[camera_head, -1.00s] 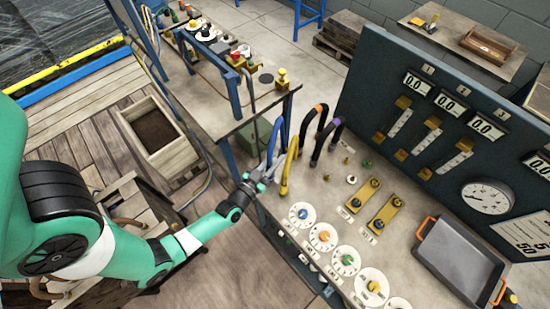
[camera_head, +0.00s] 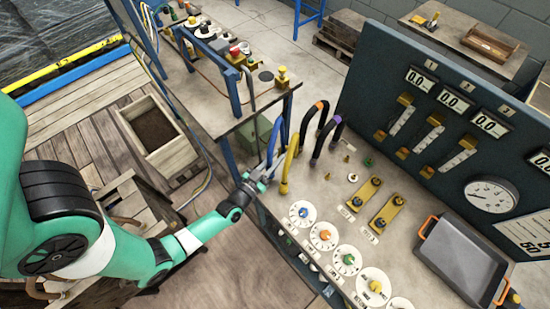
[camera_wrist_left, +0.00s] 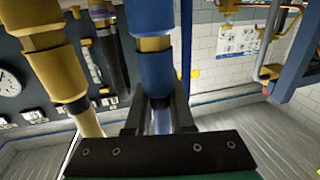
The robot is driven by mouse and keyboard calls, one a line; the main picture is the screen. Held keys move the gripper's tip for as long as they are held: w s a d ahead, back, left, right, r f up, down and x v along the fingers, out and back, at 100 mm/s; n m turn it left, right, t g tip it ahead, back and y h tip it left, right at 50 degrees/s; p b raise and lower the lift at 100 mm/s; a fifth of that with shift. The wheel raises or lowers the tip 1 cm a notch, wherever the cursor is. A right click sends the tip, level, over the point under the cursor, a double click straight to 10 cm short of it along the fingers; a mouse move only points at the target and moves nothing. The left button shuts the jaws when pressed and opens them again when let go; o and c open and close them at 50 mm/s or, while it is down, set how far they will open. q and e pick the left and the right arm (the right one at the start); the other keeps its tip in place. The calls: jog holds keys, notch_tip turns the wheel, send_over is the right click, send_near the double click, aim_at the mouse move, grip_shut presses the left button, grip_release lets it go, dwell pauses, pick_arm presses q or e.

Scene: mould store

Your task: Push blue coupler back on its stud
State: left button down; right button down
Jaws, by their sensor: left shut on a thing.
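The blue coupler (camera_wrist_left: 157,75) is a blue collar on the end of a hose, with a brass band above it. In the left wrist view my left gripper (camera_wrist_left: 158,112) is shut on it, a finger on each side. A pale, shiny piece shows below it between the fingers; I cannot tell whether this is the stud or whether the coupler sits on it. In the head view the left gripper (camera_head: 262,174) is at the bench's left edge, by the blue hose (camera_head: 273,143). The right gripper is not in view.
A yellow hose (camera_head: 289,160) stands close beside the blue one, with orange-banded and purple-banded hoses (camera_head: 336,131) behind. Dials (camera_head: 302,213) line the bench front. Small studs (camera_head: 327,177) and a grey tray (camera_head: 462,258) lie to the right.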

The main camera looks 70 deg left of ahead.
pick_arm(q)
jog(key=shift+f+b, duration=0.55)
jog(key=shift+f, duration=0.05)
dwell(1.5)
jog(key=c, duration=0.7)
grip_release()
jog(key=p+v, duration=0.2)
jog(key=v, duration=0.8)
jog(key=shift+s+d, duration=0.25)
jog(key=shift+s+d+f, duration=0.1)
jog(key=shift+s+d, duration=0.05)
jog(key=shift+s, duration=0.3)
jog(key=shift+w, duration=0.1)
